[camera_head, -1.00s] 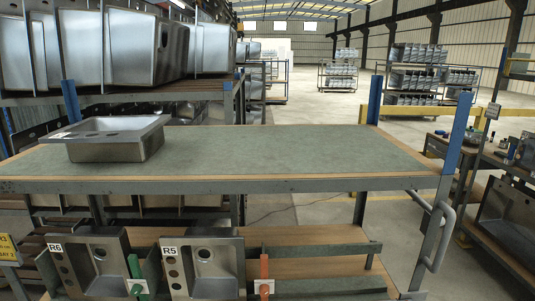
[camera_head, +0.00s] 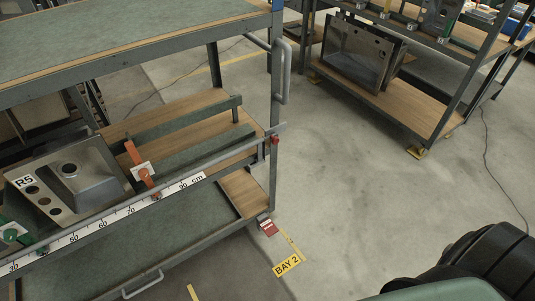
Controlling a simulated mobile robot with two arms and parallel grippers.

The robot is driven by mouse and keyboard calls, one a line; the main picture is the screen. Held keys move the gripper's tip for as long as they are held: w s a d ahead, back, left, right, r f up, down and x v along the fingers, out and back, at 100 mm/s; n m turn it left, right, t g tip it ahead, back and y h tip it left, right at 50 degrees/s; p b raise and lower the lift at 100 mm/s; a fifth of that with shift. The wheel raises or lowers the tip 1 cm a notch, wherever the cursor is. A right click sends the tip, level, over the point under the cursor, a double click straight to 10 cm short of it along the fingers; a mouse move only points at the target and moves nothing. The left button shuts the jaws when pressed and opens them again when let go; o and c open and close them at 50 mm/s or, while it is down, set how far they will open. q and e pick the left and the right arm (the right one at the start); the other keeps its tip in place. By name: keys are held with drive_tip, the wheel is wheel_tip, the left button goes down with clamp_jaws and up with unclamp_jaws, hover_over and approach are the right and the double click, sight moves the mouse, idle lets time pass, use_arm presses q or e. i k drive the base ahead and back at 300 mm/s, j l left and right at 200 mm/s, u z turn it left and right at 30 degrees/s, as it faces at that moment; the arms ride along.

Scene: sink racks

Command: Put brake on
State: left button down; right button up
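The rack cart (camera_head: 243,192) stands at the left. At the foot of its near right leg is a small red pedal-like part with a pale mark (camera_head: 267,227), close to the floor; it looks like the brake. I cannot tell whether it is pressed down or raised. A yellow "BAY 2" floor label (camera_head: 287,264) lies just beside it. Neither of my grippers is in view.
A grey bar handle (camera_head: 283,72) stands out from the cart's right end. A sink marked R5 (camera_head: 75,178) sits on its middle shelf behind a measuring rail (camera_head: 105,220). Another rack (camera_head: 400,105) stands at the back right. Open floor (camera_head: 370,180) lies between.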

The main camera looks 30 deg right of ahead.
sight(268, 226)
drive_tip(key=k+l+z, duration=0.1)
drive_tip(key=z, duration=0.6)
